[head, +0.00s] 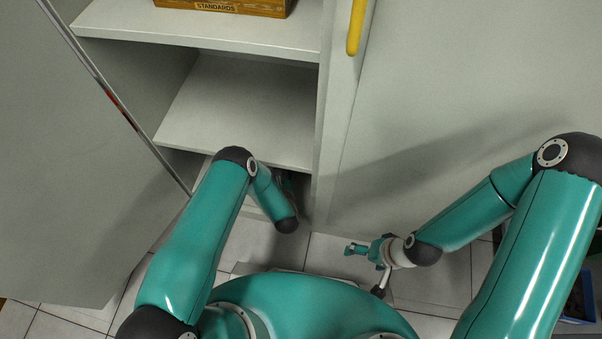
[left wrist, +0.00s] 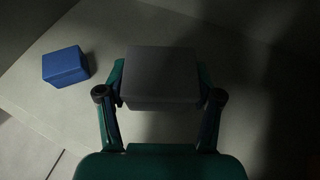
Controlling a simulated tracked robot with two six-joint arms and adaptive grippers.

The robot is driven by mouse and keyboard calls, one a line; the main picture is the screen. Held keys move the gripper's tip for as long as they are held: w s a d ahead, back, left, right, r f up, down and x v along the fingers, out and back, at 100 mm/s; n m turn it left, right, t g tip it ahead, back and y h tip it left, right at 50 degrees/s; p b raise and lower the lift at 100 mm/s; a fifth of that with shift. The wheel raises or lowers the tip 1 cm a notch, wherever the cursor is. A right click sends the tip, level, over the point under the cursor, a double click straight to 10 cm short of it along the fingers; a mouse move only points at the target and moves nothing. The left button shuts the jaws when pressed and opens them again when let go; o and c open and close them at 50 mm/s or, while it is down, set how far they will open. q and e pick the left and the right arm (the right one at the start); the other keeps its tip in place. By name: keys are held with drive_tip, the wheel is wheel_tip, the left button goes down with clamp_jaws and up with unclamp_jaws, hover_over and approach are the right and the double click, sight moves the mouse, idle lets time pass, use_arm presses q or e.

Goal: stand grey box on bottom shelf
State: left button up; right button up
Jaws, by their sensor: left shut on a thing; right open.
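The grey box (left wrist: 162,76) shows in the left wrist view between the fingers of my left gripper (left wrist: 160,96), which is shut on it. The box is over or on a pale surface, the bottom shelf (left wrist: 40,110); I cannot tell whether it touches. In the head view my left arm reaches into the low part of the cabinet; the gripper is mostly hidden there and the box does not show. My right gripper (head: 362,249) is open and empty above the floor, in front of the cabinet.
A blue box (left wrist: 65,66) stands to the left of the grey box. The middle shelf (head: 240,105) is empty. A wooden box marked STANDARDS (head: 225,7) is on the shelf above. An open door (head: 60,170) is at left, a yellow handle (head: 356,28) at right.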

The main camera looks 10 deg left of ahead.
use_arm(q)
wheel_tip(320, 180, down, 5)
drive_tip(key=shift+d+r+b, duration=0.1)
drive_tip(key=shift+d+b, duration=0.05)
drive_tip(key=shift+b, duration=0.75)
drive_tip(key=shift+f+b, duration=0.9)
drive_tip(key=shift+f, duration=0.75)
drive_tip(key=shift+f, duration=0.2)
drive_tip(key=o, duration=1.1)
drive_tip(key=shift+r, duration=0.1)
